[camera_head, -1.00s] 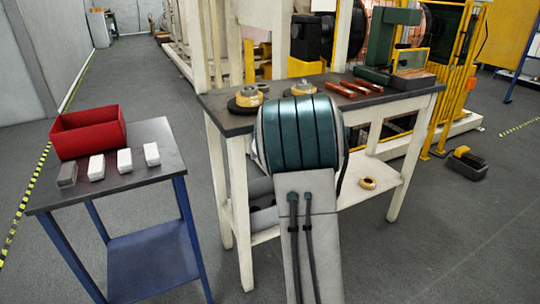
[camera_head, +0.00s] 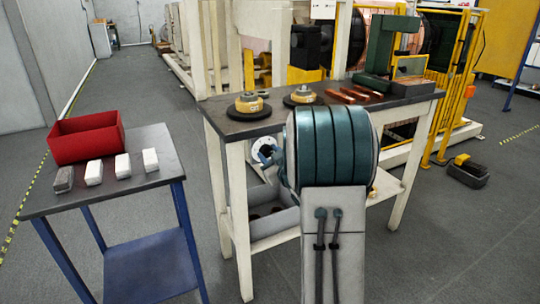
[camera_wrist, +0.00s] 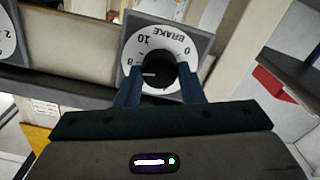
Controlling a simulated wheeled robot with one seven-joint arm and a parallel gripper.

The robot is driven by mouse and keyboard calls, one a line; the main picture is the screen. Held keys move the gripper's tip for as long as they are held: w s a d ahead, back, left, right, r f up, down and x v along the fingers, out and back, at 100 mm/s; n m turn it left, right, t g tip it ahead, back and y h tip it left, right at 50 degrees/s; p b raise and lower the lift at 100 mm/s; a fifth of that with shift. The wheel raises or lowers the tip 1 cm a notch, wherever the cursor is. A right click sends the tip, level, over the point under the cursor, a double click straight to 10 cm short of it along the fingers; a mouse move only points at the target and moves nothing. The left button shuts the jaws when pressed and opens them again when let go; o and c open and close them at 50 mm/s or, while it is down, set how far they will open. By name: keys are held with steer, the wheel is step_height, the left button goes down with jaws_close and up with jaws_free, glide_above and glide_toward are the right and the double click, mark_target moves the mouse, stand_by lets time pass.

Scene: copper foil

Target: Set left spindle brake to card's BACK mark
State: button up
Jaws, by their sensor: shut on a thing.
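A brake dial (camera_wrist: 183,38) fills the top middle of the wrist view, a white disc on a grey plate lettered BRAKE, upside down there. My gripper (camera_wrist: 158,82) has its two blue fingers on either side of the dial's black knob (camera_wrist: 156,71) and is shut on it. The knob's white pointer line points left, near the 8. A second white dial (camera_wrist: 6,38) is cut off at the left edge. In the head view a white dial (camera_head: 260,149) and my blue fingers (camera_head: 268,154) show under the tabletop, partly hidden by my arm. I cannot make out a BACK mark.
The cream bench (camera_head: 225,128) carries two yellow-and-black spools (camera_head: 249,104), copper bars (camera_head: 355,96) and a green press (camera_head: 380,50). A blue side table (camera_head: 150,181) holds a red bin (camera_head: 85,140) and several blocks.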

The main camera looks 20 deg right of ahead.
stand_by(0.4)
steer(key=o, duration=1)
steer(key=s+p, duration=0.1)
steer(key=s, duration=1.2)
steer(key=shift+s+d+p, duration=0.2)
steer(key=shift+s+p, duration=0.2)
